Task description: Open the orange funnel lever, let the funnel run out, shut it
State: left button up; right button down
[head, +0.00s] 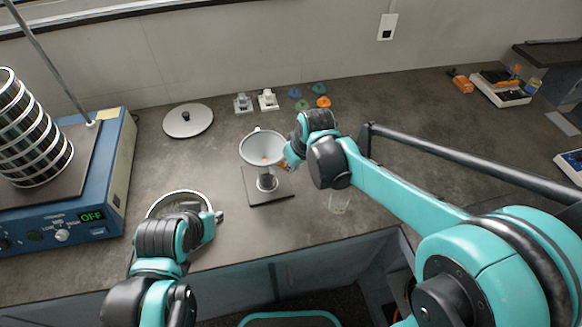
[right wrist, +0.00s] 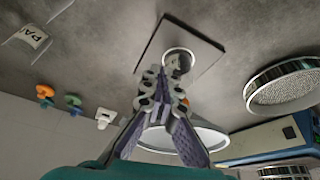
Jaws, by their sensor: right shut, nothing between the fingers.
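The pale funnel (head: 263,147) stands upright on a stand with a dark square base plate (head: 284,196). A small orange patch shows inside the funnel. In the right wrist view the funnel's rim (right wrist: 212,138) lies behind the fingers, and the base plate (right wrist: 205,47) is beyond the tips. My right gripper (head: 285,163) is at the funnel's right side. Its fingers (right wrist: 166,82) are shut and empty, close to the funnel's lower part. I cannot make out the orange lever clearly; the fingers may hide it. My left gripper (head: 218,215) is beside the sieve; its jaws are unclear.
A round sieve (head: 165,200) lies partly behind my left arm. The blue shaker (head: 113,165) with its sieve stack (head: 30,140) stands left, its display reading OFF. A grey lid (head: 188,120) lies behind.

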jog(key=w+d+n+g+y+p, duration=0.1)
jog(key=w+n+g+y+p, duration=0.1)
jog(key=w+n, duration=0.4)
jog(key=n, duration=0.2)
jog(key=shift+w+n, duration=0.3)
jog(key=shift+w, duration=0.1)
jog(key=shift+s, duration=0.1)
jog(key=shift+s+a, duration=0.5)
jog(key=shift+s, duration=0.05)
